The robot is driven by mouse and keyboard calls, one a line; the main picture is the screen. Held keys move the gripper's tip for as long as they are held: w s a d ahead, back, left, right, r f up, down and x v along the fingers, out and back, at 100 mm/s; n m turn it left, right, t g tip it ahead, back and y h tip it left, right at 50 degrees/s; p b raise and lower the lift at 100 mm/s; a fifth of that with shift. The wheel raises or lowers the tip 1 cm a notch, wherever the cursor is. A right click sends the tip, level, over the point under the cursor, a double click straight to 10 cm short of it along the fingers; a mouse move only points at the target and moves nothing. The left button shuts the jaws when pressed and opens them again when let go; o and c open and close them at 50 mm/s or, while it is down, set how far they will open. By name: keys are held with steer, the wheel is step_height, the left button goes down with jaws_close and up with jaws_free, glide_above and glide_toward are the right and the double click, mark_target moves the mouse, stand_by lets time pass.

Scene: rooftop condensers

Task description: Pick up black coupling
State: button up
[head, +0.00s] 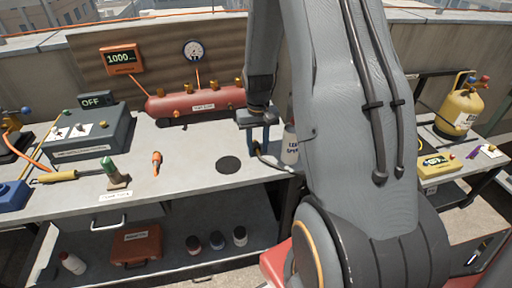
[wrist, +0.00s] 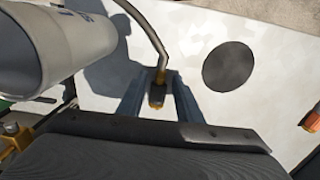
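A small black coupling with a yellow-brass collar (wrist: 156,97) sits at the end of a thin grey hose, low over the bench top. My gripper (wrist: 160,84) points down with its two blue fingers on either side of the coupling. Narrow gaps seem to show between it and the fingers, so the fingers look open around it. In the head view my gripper (head: 257,143) is beside the white spray bottle (head: 290,146), and the hose runs right from it. The coupling itself is mostly hidden there by the fingers.
The white bottle (wrist: 70,45) is close to my gripper. A flat black disc (head: 230,165) and an orange fitting (head: 156,163) lie left on the bench. A red tank (head: 195,101) stands behind. The front middle of the bench is clear.

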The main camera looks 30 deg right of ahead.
mark_target(257, 149)
jaws_close()
steer(key=shift+r, duration=0.15)
step_height(257, 149, up, 10)
steer(key=b, duration=0.2)
stand_by(0.3)
